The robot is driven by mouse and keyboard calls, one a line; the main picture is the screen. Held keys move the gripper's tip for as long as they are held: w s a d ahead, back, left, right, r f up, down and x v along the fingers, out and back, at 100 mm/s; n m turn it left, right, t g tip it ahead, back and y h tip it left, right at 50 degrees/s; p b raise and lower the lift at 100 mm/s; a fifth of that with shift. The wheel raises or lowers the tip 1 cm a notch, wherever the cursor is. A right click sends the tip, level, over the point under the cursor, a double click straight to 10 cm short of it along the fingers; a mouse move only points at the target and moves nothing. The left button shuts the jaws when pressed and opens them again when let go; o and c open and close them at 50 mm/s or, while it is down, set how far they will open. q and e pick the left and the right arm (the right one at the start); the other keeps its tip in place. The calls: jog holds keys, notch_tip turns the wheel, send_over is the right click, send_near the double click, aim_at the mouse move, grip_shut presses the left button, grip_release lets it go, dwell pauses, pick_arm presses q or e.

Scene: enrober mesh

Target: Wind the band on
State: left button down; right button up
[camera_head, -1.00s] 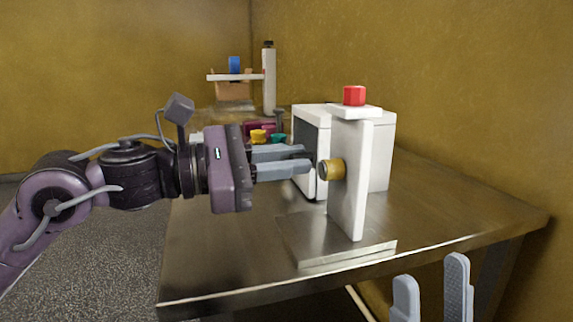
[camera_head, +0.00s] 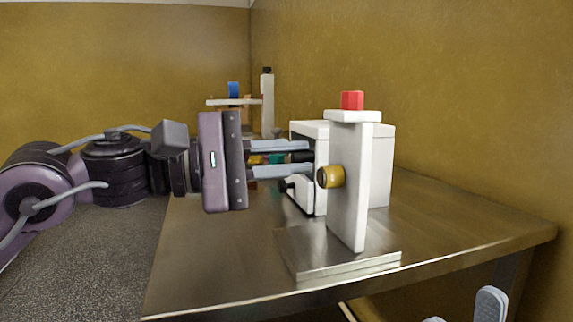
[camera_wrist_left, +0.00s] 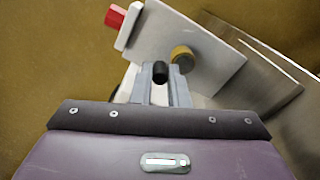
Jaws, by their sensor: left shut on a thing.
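A white upright panel (camera_head: 348,200) stands on a steel base plate (camera_head: 345,265), with a red block (camera_head: 352,100) on top. A brass-coloured round knob (camera_head: 331,177) sticks out of its left face and also shows in the wrist view (camera_wrist_left: 182,57). My left gripper (camera_head: 309,158) reaches in from the left, beside the panel. Its fingers are shut on a black cylindrical handle (camera_wrist_left: 160,72), close beside the brass knob. What joins the handle to the panel is hidden. I see no clear band. Two fingertips of my right gripper (camera_head: 462,311) show apart at the bottom edge, mostly cut off.
A white box-like machine (camera_head: 380,165) stands behind the panel. The metal table (camera_head: 470,235) is clear at the right.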

dwell(0.3)
pick_arm(q)
jog(key=c, duration=1.4)
grip_release()
jog(key=v, duration=0.8)
